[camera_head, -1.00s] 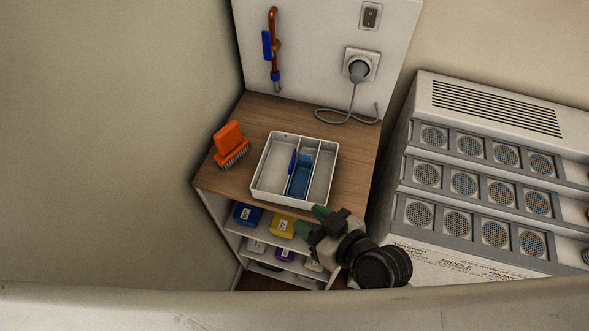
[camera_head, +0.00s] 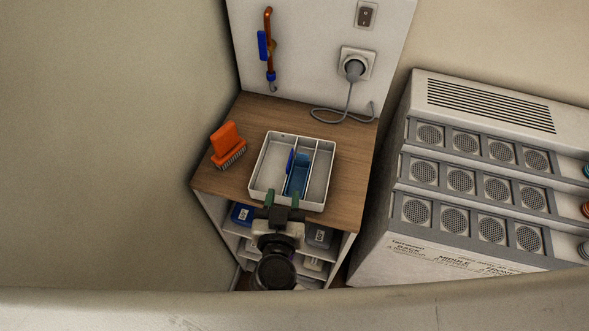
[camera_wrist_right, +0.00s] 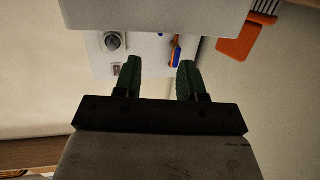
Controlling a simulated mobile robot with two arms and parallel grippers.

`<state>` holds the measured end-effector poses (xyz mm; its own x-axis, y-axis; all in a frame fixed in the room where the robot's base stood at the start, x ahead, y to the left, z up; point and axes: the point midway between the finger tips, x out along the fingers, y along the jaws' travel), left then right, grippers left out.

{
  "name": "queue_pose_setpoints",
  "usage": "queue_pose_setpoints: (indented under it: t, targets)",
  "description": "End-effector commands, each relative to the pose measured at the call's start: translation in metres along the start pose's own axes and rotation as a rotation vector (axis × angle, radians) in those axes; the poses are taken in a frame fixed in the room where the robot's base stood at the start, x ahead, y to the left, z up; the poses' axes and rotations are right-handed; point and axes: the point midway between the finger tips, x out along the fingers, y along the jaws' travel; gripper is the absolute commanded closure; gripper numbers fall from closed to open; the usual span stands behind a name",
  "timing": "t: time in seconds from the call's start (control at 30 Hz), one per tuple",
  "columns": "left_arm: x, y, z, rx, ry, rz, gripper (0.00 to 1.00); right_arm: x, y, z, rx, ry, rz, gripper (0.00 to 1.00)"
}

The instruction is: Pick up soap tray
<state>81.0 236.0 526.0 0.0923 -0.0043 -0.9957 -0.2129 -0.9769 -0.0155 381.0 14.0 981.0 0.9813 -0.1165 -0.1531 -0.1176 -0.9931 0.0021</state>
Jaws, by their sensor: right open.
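The white soap tray (camera_head: 318,178) with divided compartments sits on the wooden top of a small shelf unit. A blue object (camera_head: 298,178) lies in its middle compartment. My right gripper (camera_head: 283,200) is open at the tray's front edge, its two green fingertips upright and apart. In the right wrist view the open fingers (camera_wrist_right: 158,72) point toward a white surface (camera_wrist_right: 155,14), seemingly the tray, with nothing between them. I cannot tell whether they touch it. My left gripper is not in view.
An orange brush (camera_head: 226,143) stands left of the tray. A grey cable (camera_head: 343,115) hangs from the wall socket (camera_head: 357,64) behind it. Boxes, including a blue one (camera_head: 242,214), fill the shelves below. A grey slatted unit (camera_head: 470,170) stands at the right.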

Motion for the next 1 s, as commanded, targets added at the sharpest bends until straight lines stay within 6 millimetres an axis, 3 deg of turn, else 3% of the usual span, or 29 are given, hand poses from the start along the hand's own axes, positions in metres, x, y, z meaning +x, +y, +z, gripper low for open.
queue_pose_setpoints:
  t: [0.2,0.43,0.7,1.0]
  targets:
    - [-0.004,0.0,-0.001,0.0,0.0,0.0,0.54,0.035,0.0,-0.002,-0.001,0.005,0.0,0.6]
    - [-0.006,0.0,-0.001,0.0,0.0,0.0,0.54,0.054,0.001,-0.002,-0.001,0.006,0.0,0.6]
    - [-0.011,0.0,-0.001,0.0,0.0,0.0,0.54,0.092,0.001,-0.001,-0.001,0.005,0.0,0.6]
    - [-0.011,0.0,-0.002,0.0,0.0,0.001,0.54,0.098,0.001,0.0,0.002,0.003,-0.001,0.6]
